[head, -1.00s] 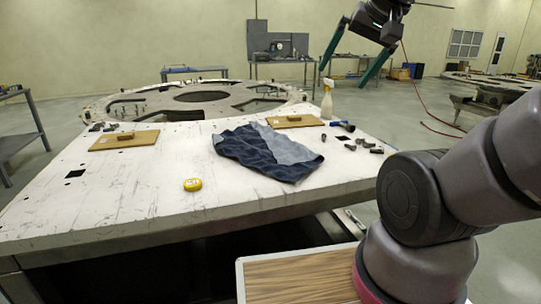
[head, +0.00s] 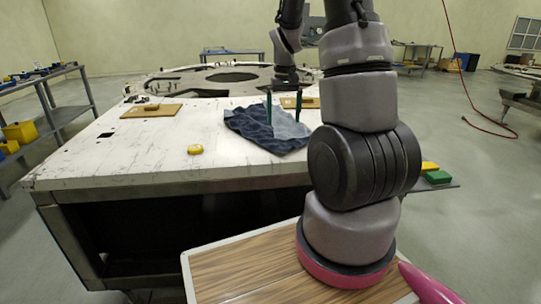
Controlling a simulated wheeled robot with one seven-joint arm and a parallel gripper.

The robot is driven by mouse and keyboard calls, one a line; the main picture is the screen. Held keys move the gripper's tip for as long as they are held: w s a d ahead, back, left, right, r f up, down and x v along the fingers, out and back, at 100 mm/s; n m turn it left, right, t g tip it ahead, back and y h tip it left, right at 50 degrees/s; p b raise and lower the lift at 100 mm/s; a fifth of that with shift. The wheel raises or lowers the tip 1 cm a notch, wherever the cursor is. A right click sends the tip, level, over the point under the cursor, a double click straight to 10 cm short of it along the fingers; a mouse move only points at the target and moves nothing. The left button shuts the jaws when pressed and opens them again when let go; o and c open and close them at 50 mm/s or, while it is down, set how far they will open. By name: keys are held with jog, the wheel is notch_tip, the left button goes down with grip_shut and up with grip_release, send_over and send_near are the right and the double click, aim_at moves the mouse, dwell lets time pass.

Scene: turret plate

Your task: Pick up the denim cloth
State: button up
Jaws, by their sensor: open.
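The denim cloth (head: 250,125), dark blue with a paler blue folded part, lies crumpled on the white worktable (head: 150,152). My gripper (head: 283,120) points down over the cloth, its two dark green fingers spread apart. It is open and holds nothing. The fingertips overlap the cloth in the picture; I cannot tell whether they touch it. My arm hides the right part of the table.
A yellow round object (head: 195,149) lies left of the cloth near the table's front edge. Wooden boards with handles lie at the left (head: 151,111) and behind the gripper (head: 300,103). A large ring-shaped plate (head: 185,80) stands beyond the table.

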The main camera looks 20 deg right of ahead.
jog(key=shift+w+a+f, duration=0.1)
jog(key=shift+a+f, duration=0.05)
jog(key=shift+f, duration=5.3)
jog(key=shift+f, duration=0.15)
jog(key=shift+f, duration=0.65)
grip_shut()
notch_tip(320, 180, up, 12)
notch_tip(320, 180, up, 45)
send_over(282, 156)
